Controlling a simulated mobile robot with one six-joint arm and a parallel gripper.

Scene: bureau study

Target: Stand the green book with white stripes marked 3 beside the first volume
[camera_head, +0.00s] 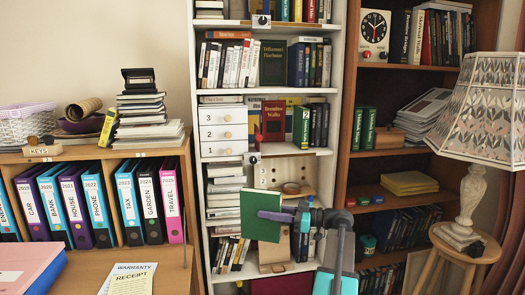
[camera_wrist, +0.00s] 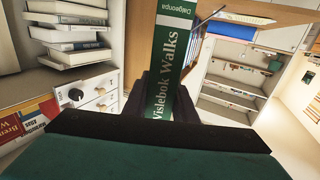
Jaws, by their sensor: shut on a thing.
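My gripper (camera_head: 280,215) is shut on a green book (camera_head: 258,216), held upright in front of the white bookcase's lower shelves. In the wrist view its green spine (camera_wrist: 173,60) reads "Vislebok Walks" in white, between my dark fingers (camera_wrist: 168,88). No number shows on the visible part; the fingers hide the rest. A green book marked 2 (camera_head: 302,127) stands on a white shelf, beside dark books. Two more green books with white marks, a left one (camera_head: 357,130) and a right one (camera_head: 369,130), stand together on the brown bookcase; their numbers are too small to read.
A red book (camera_head: 273,118) stands on the white shelf left of the book marked 2. Small numbered drawers (camera_head: 223,133) are farther left. A lamp (camera_head: 470,195) stands on a wooden stool at right. Binders (camera_head: 125,205) fill the left cabinet.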

